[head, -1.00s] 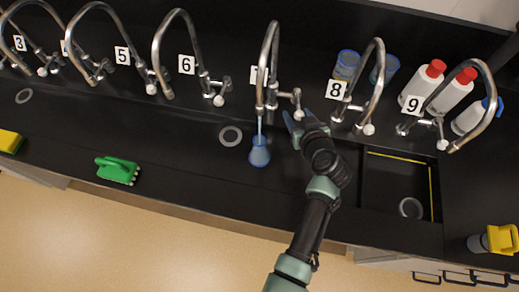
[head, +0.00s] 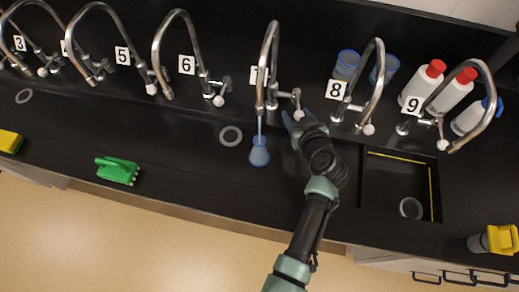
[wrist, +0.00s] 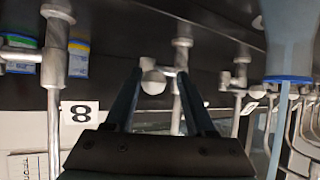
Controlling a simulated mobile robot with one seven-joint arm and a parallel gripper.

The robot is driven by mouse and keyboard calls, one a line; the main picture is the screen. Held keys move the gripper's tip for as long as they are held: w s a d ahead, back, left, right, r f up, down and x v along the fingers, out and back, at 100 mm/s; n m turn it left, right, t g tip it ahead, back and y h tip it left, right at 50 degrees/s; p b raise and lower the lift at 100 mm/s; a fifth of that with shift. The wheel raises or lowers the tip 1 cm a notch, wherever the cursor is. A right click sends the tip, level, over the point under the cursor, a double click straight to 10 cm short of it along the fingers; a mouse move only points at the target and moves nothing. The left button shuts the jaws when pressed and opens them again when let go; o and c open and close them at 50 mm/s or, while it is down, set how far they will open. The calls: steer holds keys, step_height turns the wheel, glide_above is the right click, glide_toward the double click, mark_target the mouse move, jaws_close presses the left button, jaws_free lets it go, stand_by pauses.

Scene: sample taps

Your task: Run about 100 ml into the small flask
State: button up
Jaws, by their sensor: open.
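The small flask (head: 259,155), bluish and clear, stands upright on the black counter under the spout of tap 7 (head: 268,60). A thin bluish stream runs from the spout down into its neck. Its fill level is too small to read. In the wrist view the flask (wrist: 290,38) shows upside down at the right edge. My gripper (head: 294,119) is open beside tap 7's handle, to the right of the flask. In the wrist view the round end of the tap handle (wrist: 153,82) shows between the two fingers, and I cannot tell whether they touch it.
Red-capped bottles (head: 424,82) stand by tap 9. A sink (head: 390,190) opens at the right. A green brush (head: 118,170) lies left; the counter between it and the flask is clear.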

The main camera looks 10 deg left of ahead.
steer(key=p+v, duration=0.2)
steer(key=v, duration=0.5)
steer(key=shift+a+p, duration=0.35)
steer(key=shift+p, duration=0.05)
stand_by(0.3)
steer(key=shift+r, duration=0.1)
stand_by(0.3)
steer(key=w+r+t+h, duration=0.1)
steer(key=w+r+t, duration=0.25)
steer(key=r, duration=1.45)
steer(key=w+r+t+h, duration=0.15)
steer(key=r+t, duration=0.25)
steer(key=r, duration=1.4)
steer(key=s+r+m+t, duration=0.1)
steer(key=s+r+t, duration=0.2)
steer(key=r, duration=0.6)
steer(key=s+a+r+m+t+h, duration=0.1)
steer(key=s+r+m+t, duration=0.1)
steer(key=s+r, duration=0.5)
steer(key=s+r+m+t+h+b, duration=0.1)
steer(key=s+r+t, duration=0.3)
steer(key=r, duration=0.6)
steer(key=shift+s+a+r+m, duration=0.3)
steer(key=shift+s+a, duration=0.1)
steer(key=shift+s, duration=0.7)
